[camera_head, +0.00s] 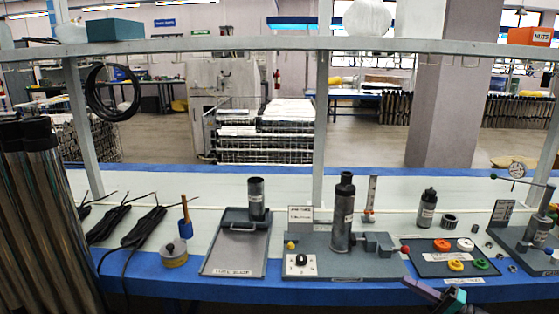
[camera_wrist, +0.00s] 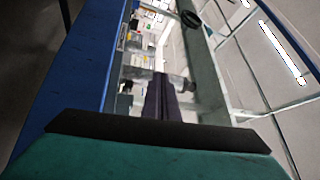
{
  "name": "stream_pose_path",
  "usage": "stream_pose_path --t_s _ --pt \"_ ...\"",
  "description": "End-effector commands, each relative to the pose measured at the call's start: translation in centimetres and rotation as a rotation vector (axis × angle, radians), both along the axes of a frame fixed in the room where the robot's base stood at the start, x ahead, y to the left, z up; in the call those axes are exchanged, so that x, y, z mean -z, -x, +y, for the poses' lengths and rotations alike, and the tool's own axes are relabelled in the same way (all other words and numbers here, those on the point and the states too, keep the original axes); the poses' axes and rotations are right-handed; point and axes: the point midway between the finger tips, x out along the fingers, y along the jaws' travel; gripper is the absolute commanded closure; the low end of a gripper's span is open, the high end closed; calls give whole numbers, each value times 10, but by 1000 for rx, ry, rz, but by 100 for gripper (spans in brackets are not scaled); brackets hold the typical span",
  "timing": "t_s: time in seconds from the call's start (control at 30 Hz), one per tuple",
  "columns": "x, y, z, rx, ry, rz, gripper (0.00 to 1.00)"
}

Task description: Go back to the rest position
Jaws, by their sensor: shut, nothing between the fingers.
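My gripper (camera_wrist: 163,90) shows in the wrist view, its dark fingers together with nothing between them. In the head view part of my arm end, purple and green, shows low at the right, in front of the blue table edge; the fingers are hard to make out there. A dark pump tube (camera_head: 343,215) stands upright in a grey fixture (camera_head: 315,268) at the middle of the table, apart from my gripper. A shorter dark tube (camera_head: 256,200) stands at the back of a grey tray (camera_head: 235,262) to its left.
The table (camera_head: 190,284) has a blue front edge. A tray of coloured rings (camera_head: 442,246) lies right of the fixture, with a dark bottle (camera_head: 427,208) behind it. Black cables (camera_head: 145,225) lie at the left, near several steel tubes (camera_head: 45,220). A shelf (camera_head: 250,43) spans above.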

Motion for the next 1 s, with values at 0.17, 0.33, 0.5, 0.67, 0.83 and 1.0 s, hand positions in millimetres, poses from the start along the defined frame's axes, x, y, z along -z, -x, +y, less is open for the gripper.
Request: stream_pose_path --t_s 0.17,0.33,0.5,0.67,0.83,1.0 --pt "19 -5 77 -109 4 68 100" --pt "47 2 148 -213 38 153 100" --pt "79 21 217 -320 94 259 100" --pt "112 51 278 -423 170 368 100" --pt "149 97 335 -537 278 494 100" --pt "185 155 379 -650 419 622 100"
